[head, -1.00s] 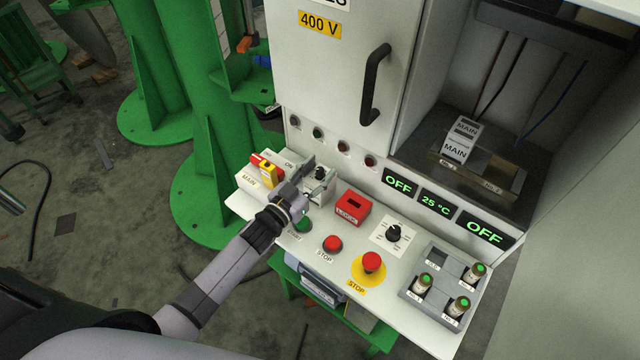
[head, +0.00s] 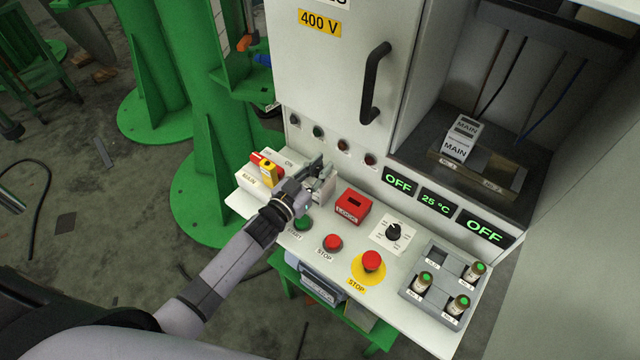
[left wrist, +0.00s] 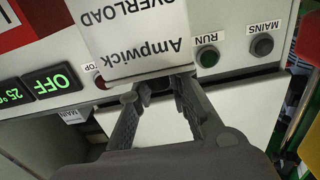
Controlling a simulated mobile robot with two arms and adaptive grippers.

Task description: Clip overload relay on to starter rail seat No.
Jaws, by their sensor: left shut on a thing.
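The overload relay (left wrist: 140,28), a pale block lettered "Ampwick OVERLOAD", fills the upper middle of the left wrist view, upside down there. In the head view it is a small beige box (head: 323,190) at the panel, partly hidden by my left gripper (head: 316,170). My left gripper's fingers (left wrist: 163,88) are shut on the relay's near end. The starter rail (head: 478,172) is inside the open cabinet bay on the right. A block marked MAIN (head: 457,149) sits on its left seat, and the right seat (head: 497,178) is empty. My right gripper is not in view.
A red lock box (head: 353,207) stands right of my left gripper, and the red-yellow MAIN switch (head: 266,169) stands left. A stop button (head: 372,262), rotary knob (head: 393,232) and grey fuse tray (head: 425,309) are on the panel. A door handle (head: 374,85) juts out above.

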